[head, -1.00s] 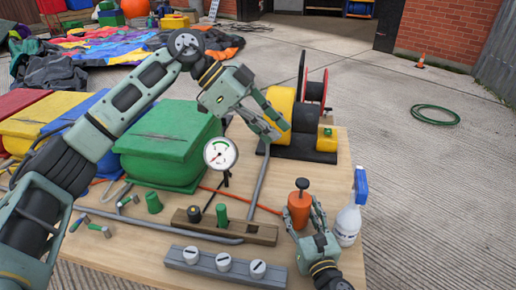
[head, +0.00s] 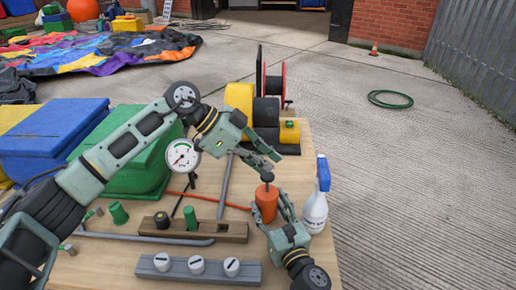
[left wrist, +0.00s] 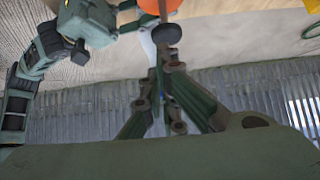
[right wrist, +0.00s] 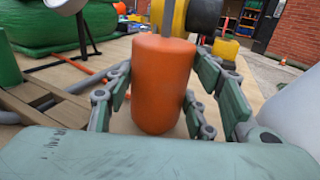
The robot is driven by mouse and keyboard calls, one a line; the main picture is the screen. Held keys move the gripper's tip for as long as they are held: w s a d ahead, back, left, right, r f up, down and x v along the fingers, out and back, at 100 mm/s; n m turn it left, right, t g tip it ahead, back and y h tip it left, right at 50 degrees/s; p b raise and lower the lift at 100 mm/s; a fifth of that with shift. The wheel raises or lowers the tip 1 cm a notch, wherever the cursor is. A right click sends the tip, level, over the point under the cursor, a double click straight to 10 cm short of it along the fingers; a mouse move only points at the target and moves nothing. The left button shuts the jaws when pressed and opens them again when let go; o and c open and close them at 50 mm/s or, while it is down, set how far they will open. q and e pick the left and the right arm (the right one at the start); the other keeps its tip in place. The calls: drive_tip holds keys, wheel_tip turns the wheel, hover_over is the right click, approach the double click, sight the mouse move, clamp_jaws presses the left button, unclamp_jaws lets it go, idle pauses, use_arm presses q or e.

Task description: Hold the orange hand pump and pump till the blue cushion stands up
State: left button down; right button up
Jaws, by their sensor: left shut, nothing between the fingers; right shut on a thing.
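The orange hand pump (head: 264,206) stands upright near the table's right edge. Its black knob (head: 267,177) sits up on a thin rod. My right gripper (head: 273,213) is shut around the pump body, which also fills the middle of the right wrist view (right wrist: 162,88). My left gripper (head: 276,162) is shut and empty just above the knob. In the left wrist view the knob (left wrist: 167,35) lies just beyond its fingertips; I cannot tell whether they touch.
A round gauge (head: 182,157) stands in front of the green cushion (head: 135,165). A spray bottle (head: 315,208) is close right of the pump. A yellow and black reel machine (head: 262,110) stands behind. A wooden block (head: 200,229) and grey knob strip (head: 200,270) lie left of my right gripper.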

sight(266, 179)
use_arm(q)
drive_tip(key=shift+f, duration=0.45)
drive_tip(key=shift+f, duration=2.1)
drive_tip(key=d+r+v, duration=0.2)
drive_tip(key=v, duration=1.1)
drive_tip(key=shift+r, duration=0.1)
